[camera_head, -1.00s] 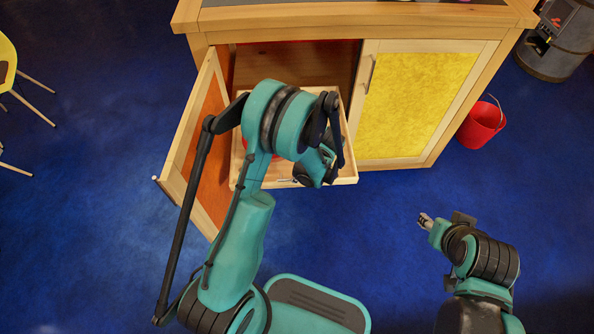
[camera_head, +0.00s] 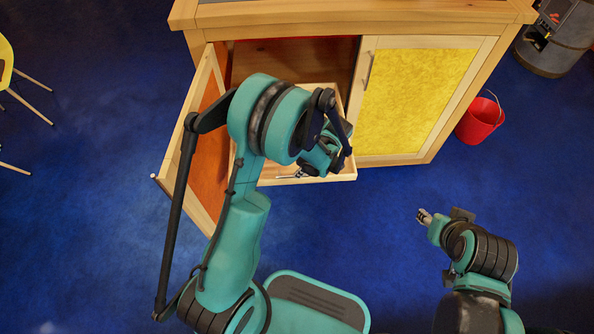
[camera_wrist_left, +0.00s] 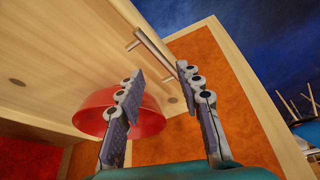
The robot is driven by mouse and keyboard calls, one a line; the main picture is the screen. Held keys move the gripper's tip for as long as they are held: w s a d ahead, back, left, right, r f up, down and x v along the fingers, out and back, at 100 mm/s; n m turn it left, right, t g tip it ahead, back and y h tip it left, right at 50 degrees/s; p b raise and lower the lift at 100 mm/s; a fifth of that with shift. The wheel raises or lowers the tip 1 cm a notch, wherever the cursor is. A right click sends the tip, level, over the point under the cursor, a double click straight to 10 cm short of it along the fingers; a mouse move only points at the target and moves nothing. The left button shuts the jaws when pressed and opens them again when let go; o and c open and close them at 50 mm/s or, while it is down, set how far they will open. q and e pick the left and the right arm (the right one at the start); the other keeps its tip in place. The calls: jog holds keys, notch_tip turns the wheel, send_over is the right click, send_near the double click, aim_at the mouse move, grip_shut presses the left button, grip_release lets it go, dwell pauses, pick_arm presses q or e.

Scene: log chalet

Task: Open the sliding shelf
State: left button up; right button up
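The sliding shelf (camera_head: 343,176) is a light wooden tray in the left bay of the cabinet (camera_head: 400,165). It stands partly out past the cabinet front. My left gripper (camera_head: 297,175) is at its front edge, largely covered by my own arm. In the left wrist view the two fingers (camera_wrist_left: 158,72) are apart, with the shelf's metal bar handle (camera_wrist_left: 153,48) just past and between their tips. Nothing is held. A red bowl (camera_wrist_left: 150,113) shows behind the left finger; in the head view my arm hides it. My right gripper (camera_head: 424,217) is over the floor, too small to judge.
The orange-panelled left door (camera_head: 208,150) stands open beside my left arm. The yellow-panelled right door (camera_head: 415,105) is shut. A red bucket (camera_head: 479,121) stands right of the cabinet, near a metal stove (camera_head: 555,45). The blue floor in front is clear.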

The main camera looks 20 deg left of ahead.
pick_arm(q)
jog(key=v, duration=0.7)
jog(key=shift+r, duration=0.2)
jog(key=shift+d, duration=0.1)
